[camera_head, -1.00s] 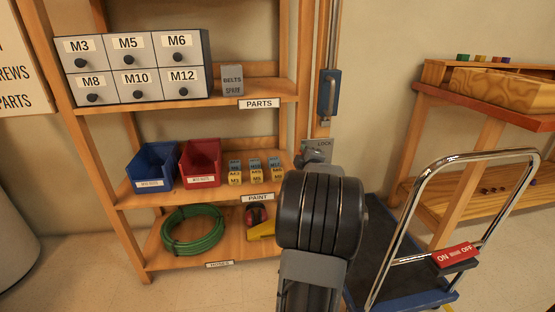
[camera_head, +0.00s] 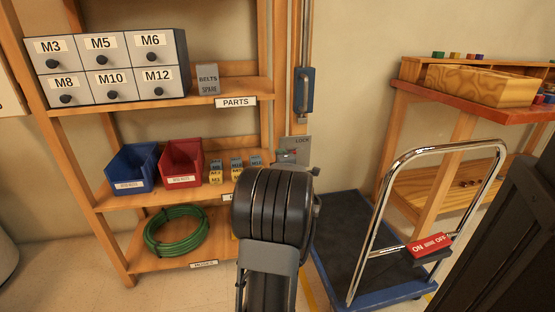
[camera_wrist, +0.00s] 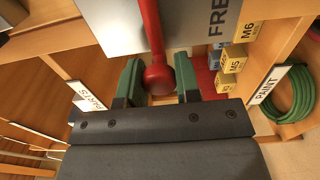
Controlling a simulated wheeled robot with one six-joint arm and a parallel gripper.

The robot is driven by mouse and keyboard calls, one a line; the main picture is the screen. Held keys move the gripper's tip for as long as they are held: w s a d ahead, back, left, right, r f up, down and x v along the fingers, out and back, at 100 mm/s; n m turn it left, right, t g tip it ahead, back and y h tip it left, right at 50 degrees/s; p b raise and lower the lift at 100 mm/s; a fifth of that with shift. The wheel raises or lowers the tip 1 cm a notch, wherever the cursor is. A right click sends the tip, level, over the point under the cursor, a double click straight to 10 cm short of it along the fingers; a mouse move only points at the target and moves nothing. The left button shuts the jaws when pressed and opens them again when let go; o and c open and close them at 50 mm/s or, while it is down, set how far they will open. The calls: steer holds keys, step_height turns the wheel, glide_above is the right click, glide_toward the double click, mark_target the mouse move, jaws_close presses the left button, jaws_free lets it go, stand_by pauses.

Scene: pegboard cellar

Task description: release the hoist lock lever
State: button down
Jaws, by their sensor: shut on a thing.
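The hoist lock lever (camera_wrist: 151,35) is a red rod with a round red knob. In the wrist view it runs down from the top edge, and its knob sits between the green fingers of my gripper (camera_wrist: 158,75). My gripper is shut on the lever at its knob. The lever's grey plate (camera_wrist: 112,22) shows the word FREE to the right of the rod.
A wooden shelf (camera_head: 262,90) with drawers, a blue bin (camera_head: 133,167), a red bin (camera_head: 183,162) and a green hose (camera_head: 175,232) stands left of the plate. A cart (camera_head: 345,230) with a chrome handle and a workbench (camera_head: 470,110) stand to the right.

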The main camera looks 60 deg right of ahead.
steer(key=c, duration=1)
jaws_free()
steer(key=shift+s+d+f, duration=0.1)
steer(key=shift+c, duration=0.2)
steer(key=shift+o, duration=1)
steer(key=p+v, duration=0.3)
steer(key=v, duration=1)
steer(key=shift+s+a, duration=0.2)
steer(key=shift+a, duration=0.15)
